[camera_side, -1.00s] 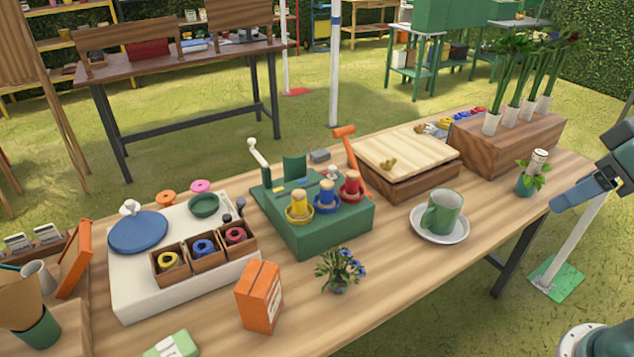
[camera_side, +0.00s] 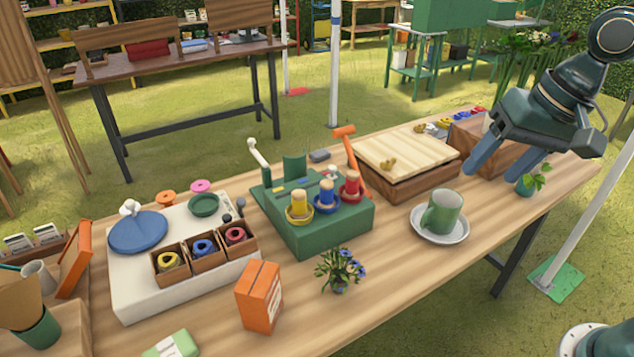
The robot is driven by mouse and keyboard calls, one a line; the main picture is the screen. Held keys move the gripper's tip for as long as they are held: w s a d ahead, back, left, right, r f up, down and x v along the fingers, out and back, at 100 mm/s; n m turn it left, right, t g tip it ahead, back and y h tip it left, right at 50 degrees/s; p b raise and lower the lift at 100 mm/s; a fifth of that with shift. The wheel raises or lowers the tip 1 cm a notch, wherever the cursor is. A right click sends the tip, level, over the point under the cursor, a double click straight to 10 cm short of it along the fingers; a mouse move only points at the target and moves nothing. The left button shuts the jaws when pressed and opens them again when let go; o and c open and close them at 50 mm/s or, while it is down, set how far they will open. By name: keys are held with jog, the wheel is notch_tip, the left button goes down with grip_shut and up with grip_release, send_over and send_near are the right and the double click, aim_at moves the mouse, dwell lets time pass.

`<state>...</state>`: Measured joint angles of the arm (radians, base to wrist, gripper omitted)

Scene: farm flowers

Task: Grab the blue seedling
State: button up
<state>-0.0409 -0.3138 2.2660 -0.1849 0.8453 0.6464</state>
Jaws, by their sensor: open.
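The blue seedling (camera_side: 342,270), a small leafy plant with blue flowers, stands near the front edge of the table, right of an orange box. My gripper (camera_side: 491,175) is open and empty, its two blue-grey fingers pointing down and to the left. It is well to the right of and behind the seedling in the picture, apart from it. My gripper covers part of a wooden block (camera_side: 466,146) with tall green stems.
A green cup (camera_side: 442,212) on a saucer (camera_side: 425,233) stands between my gripper and the seedling. The orange box (camera_side: 260,297) is left of the seedling. A green box (camera_side: 338,236) with coloured spools is behind it. A potted plant (camera_side: 526,187) is beside my fingers.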

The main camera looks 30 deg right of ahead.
jog(key=w+a+f+m+g+y, duration=0.1)
jog(key=w+a+f+m, duration=0.2)
jog(key=w, duration=0.2)
jog(key=w+a+f+m+g, duration=0.1)
jog(key=w+a+f+m, duration=0.15)
jog(key=w, duration=0.25)
jog(key=m+g+y, duration=0.2)
jog(key=m, duration=0.4)
send_near(343, 264)
jog(key=shift+n, duration=0.35)
jog(key=shift+x, duration=3.4)
jog(key=shift+a, duration=0.15)
jog(key=shift+x, duration=2.55)
jog(key=shift+f, duration=0.1)
jog(key=c, duration=1)
